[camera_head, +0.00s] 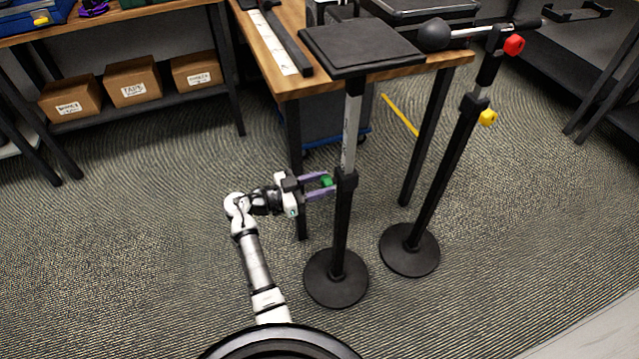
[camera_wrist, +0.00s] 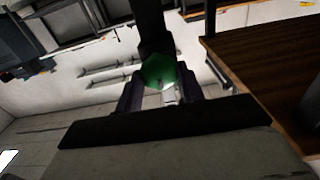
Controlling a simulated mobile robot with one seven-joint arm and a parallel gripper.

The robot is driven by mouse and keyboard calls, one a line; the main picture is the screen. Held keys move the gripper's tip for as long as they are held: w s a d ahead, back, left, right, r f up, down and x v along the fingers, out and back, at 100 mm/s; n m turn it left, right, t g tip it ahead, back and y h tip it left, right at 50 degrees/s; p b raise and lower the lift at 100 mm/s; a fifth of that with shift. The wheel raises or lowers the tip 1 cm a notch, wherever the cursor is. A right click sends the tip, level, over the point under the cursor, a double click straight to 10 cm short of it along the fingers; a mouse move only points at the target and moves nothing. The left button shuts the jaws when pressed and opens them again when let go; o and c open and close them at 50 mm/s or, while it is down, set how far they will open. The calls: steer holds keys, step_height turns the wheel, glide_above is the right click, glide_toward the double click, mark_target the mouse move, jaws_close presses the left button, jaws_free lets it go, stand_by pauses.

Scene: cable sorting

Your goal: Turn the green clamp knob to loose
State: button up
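The green clamp knob (camera_head: 327,181) sits on the left side of the near stand's black post (camera_head: 343,220), at the post's collar. My gripper (camera_head: 322,183) reaches in from the left, with one purple finger above the knob and one below it. In the wrist view the green knob (camera_wrist: 160,72) lies between the tips of my gripper's dark fingers (camera_wrist: 160,92), with the dark post behind it. The fingers are apart with the knob between them. I cannot tell whether they press on it. The knob's turn setting cannot be read.
The near stand carries a flat black top (camera_head: 360,45) beside the wooden table (camera_head: 290,85). A second stand (camera_head: 440,180) at right has a red knob (camera_head: 514,45) and a yellow knob (camera_head: 488,117). Cardboard boxes (camera_head: 132,82) sit on a shelf at left. The carpet at left is clear.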

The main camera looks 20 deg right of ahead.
steer(key=c, duration=0.3)
steer(key=n+p, duration=0.3)
steer(key=n, duration=0.3)
steer(key=n+p, duration=0.3)
steer(key=n, duration=0.4)
steer(key=n+p, duration=0.3)
steer(key=n, duration=0.3)
steer(key=shift+w+f+n, duration=0.15)
steer(key=shift+w+n, duration=0.1)
steer(key=shift+n, duration=0.15)
steer(key=shift+f, duration=0.1)
stand_by(0.4)
steer(key=o, duration=1)
steer(key=shift+c, duration=0.2)
